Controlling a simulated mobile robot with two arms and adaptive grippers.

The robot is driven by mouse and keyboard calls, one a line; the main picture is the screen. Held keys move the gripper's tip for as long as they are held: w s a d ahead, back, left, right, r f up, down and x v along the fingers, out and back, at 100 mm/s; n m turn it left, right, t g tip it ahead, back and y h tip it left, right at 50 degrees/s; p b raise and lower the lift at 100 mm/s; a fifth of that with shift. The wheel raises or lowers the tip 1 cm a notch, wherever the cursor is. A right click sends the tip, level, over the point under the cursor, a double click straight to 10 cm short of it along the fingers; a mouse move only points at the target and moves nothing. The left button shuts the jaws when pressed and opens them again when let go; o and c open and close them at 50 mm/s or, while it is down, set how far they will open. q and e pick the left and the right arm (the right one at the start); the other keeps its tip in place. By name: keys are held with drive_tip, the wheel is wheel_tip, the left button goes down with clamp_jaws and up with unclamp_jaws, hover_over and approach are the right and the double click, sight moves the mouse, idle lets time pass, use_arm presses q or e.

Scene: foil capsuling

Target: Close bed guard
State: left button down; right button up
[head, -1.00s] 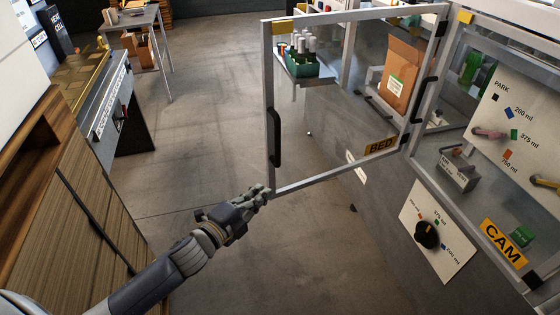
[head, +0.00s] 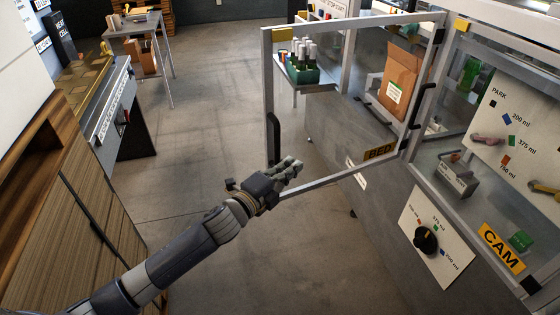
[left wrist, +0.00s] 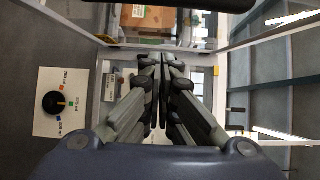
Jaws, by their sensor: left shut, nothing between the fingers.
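The bed guard (head: 266,88) is a clear panel in a grey metal frame, with a yellow BED label (head: 380,152) at its lower right. It stands swung open, hinged on its right side to the machine. A black handle (head: 274,138) is on its free left edge. My left gripper (head: 298,166) is shut and empty, in front of the guard's lower left part in the head view; whether it touches the frame I cannot tell. In the left wrist view, the gripper's closed fingers (left wrist: 160,62) point toward the machine. My right gripper is not in view.
The machine's CAM guard (head: 502,247) is at the right, with a black dial (head: 427,240) on a white plate below. A cardboard box (head: 402,80) and green bottle crate (head: 302,72) show behind the panel. A wooden cabinet (head: 60,215) stands left. The floor between is clear.

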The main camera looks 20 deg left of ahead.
use_arm(q)
drive_tip(key=shift+w+a+b, duration=0.15)
drive_tip(key=shift+w+a, duration=0.4)
drive_tip(key=shift+a, duration=0.3)
drive_tip(key=shift+w+a+b, duration=0.15)
drive_tip(key=shift+w+a, duration=0.35)
drive_tip(key=shift+a, duration=0.35)
